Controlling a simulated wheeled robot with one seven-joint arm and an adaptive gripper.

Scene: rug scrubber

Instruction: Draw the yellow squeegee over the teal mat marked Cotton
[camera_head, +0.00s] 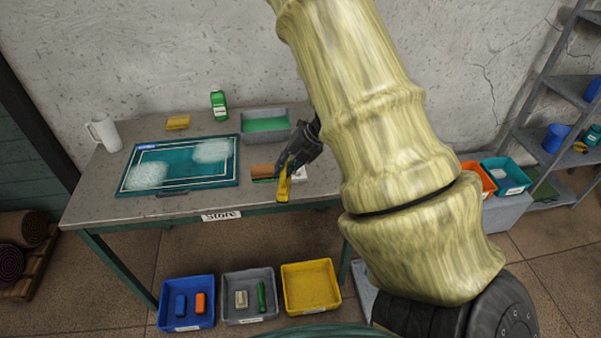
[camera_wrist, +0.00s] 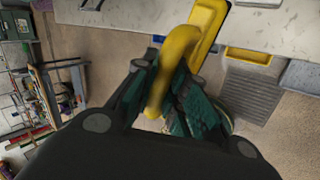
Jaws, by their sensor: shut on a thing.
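The teal mat (camera_head: 200,178) lies on the left half of the table, with a white border line, a blue label at its far left corner too small to read, and two patches of white foam. My gripper (camera_head: 291,168) is to the right of the mat, near the table's front edge. It is shut on the yellow squeegee (camera_head: 284,186), which is held apart from the mat. In the wrist view, the yellow squeegee (camera_wrist: 204,26) reaches up from between my fingers (camera_wrist: 172,98), with its curved handle in the grip.
A brown-and-green brush (camera_head: 262,171) lies between mat and gripper. A grey tray with green liquid (camera_head: 264,125), a green bottle (camera_head: 219,105), a yellow sponge (camera_head: 178,122) and a white jug (camera_head: 104,133) stand behind. Blue (camera_head: 186,312), grey (camera_head: 250,306) and yellow (camera_head: 311,296) bins sit in front below.

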